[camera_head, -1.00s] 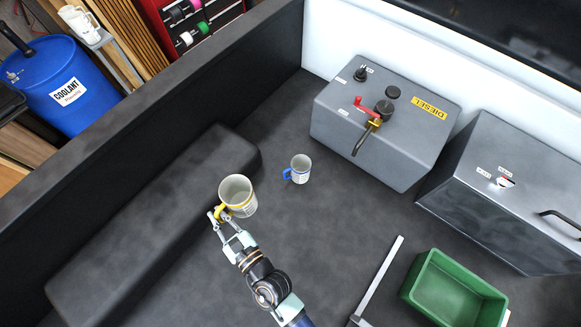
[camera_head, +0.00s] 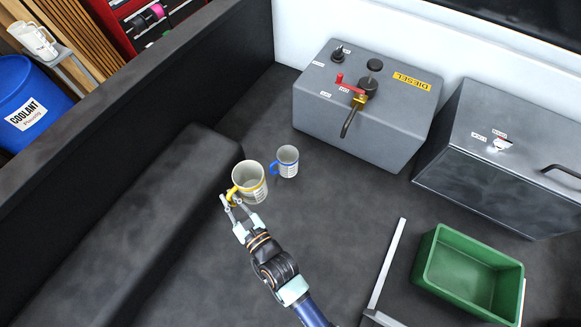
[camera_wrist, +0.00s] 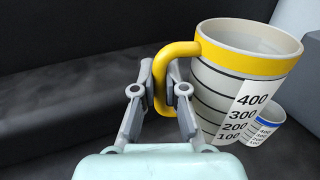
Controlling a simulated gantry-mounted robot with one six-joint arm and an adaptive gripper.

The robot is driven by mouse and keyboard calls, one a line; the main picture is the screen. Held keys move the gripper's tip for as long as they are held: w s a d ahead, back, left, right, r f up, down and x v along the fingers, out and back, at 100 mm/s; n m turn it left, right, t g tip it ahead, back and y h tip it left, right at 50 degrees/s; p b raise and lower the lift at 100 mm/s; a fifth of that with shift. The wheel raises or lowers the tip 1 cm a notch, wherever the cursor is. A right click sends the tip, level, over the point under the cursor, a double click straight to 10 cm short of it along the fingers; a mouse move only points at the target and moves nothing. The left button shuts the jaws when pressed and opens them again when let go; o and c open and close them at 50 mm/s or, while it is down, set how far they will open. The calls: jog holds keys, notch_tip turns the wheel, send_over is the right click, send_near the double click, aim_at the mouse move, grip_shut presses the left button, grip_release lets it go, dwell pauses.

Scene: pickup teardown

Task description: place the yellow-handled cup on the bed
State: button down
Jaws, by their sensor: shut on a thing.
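The yellow-handled cup (camera_head: 252,186) is off-white with a yellow rim band, and it is upright at my gripper's tip in the head view. My gripper (camera_head: 231,200) is shut on its yellow handle. In the wrist view the cup (camera_wrist: 240,85) fills the right side, with black level lines and a 100 to 400 scale, and my gripper (camera_wrist: 162,90) has a finger on each side of the handle. The dark bed floor (camera_head: 330,215) lies below. I cannot tell whether the cup's base touches it.
A blue-handled cup (camera_head: 287,162) stands on the bed just right of the held cup. A grey diesel tank (camera_head: 335,105) and a dark metal box (camera_head: 480,165) stand behind. A green bin (camera_head: 435,270) is at lower right. A dark wheel-arch hump (camera_head: 150,220) is left.

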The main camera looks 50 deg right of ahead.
jog(key=s+d+f+m+g+h+b, duration=0.2)
jog(key=d+f+h+b, duration=0.1)
jog(key=d+f+b, duration=0.65)
jog(key=s+d+f+m+g+h+b, duration=0.1)
jog(key=d+f+m+h+b, duration=0.4)
jog(key=d, duration=0.8)
jog(key=s+d+r+g+h+p, duration=0.1)
jog(key=s+d+r+g+p, duration=0.15)
jog(key=d, duration=1.15)
jog(key=f+b, duration=0.9)
jog(key=f, duration=0.1)
jog(key=shift+a+f+b, duration=0.15)
jog(key=shift+a+b, duration=0.05)
jog(key=shift+b, duration=0.2)
jog(key=shift+r, duration=0.25)
jog(key=shift+f, duration=0.2)
jog(key=c, duration=1.2)
grip_release()
jog(key=shift+r, duration=0.2)
